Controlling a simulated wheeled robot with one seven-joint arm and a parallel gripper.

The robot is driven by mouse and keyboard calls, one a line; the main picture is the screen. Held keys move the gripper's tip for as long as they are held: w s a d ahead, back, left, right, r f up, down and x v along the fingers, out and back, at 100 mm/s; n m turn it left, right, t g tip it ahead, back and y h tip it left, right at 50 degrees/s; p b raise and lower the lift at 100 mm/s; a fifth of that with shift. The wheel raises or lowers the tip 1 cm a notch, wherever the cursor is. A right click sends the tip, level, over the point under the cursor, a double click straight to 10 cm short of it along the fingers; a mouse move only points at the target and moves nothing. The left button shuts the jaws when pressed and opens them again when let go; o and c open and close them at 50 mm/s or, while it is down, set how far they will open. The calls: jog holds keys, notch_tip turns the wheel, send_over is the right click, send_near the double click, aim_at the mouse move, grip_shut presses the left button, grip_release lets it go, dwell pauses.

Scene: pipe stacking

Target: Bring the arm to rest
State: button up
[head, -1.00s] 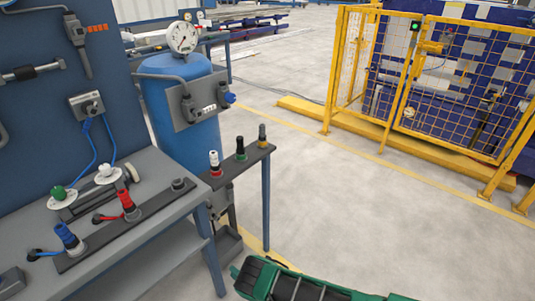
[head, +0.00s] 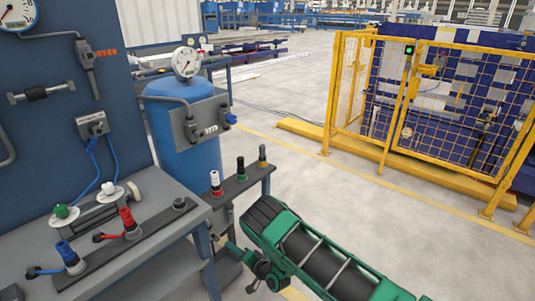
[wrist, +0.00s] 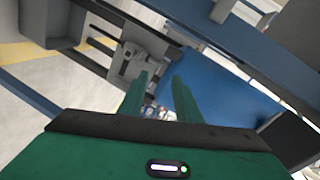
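My green and black arm (head: 322,258) reaches in from the bottom right of the head view, beside the small side shelf. My gripper (wrist: 161,80) shows in the wrist view with its two green fingers apart. Nothing is seen held between them. Beyond the fingers are a blue surface and grey fittings. In the head view the gripper end is small and partly hidden by the arm, low beside the bench.
A grey bench (head: 130,200) at left carries a red-topped piece (head: 130,222) and a blue-topped piece (head: 70,258). The side shelf (head: 228,196) holds several upright pieces before a blue tank (head: 187,130). A yellow fence (head: 440,95) stands at right. Open floor lies between.

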jog(key=w+d+r+n+g+h, duration=0.1)
jog(key=w+d+r+h, duration=0.1)
jog(key=w+d+r, duration=0.5)
jog(key=w+d+r+h, duration=0.3)
jog(key=w+d+r, duration=0.1)
jog(key=d+r, duration=0.6)
jog(key=s+d+r+g+h, duration=0.1)
jog(key=s+d+r+h, duration=0.15)
jog(key=d+r, duration=0.55)
jog(key=s+d+r+g+h, duration=0.1)
jog(key=s+d+r+h, duration=0.15)
jog(key=d+r, duration=0.55)
jog(key=s+d+r+m+g+h, duration=0.15)
jog(key=s+d+r, duration=0.35)
jog(key=s+d, duration=0.5)
jog(key=s+d+r+n+g, duration=0.15)
jog(key=s+d+r, duration=0.25)
jog(key=s+d, duration=0.65)
jog(key=s+r+m+g, duration=0.1)
jog(key=s+r+g, duration=0.1)
jog(key=s, duration=1.3)
jog(key=s+d+r+m+g, duration=0.1)
jog(key=s+r+g, duration=0.1)
jog(key=s, duration=1.2)
jog(key=shift+s+m+g, duration=0.3)
jog(key=shift+s+g, duration=0.1)
jog(key=shift+g, duration=0.1)
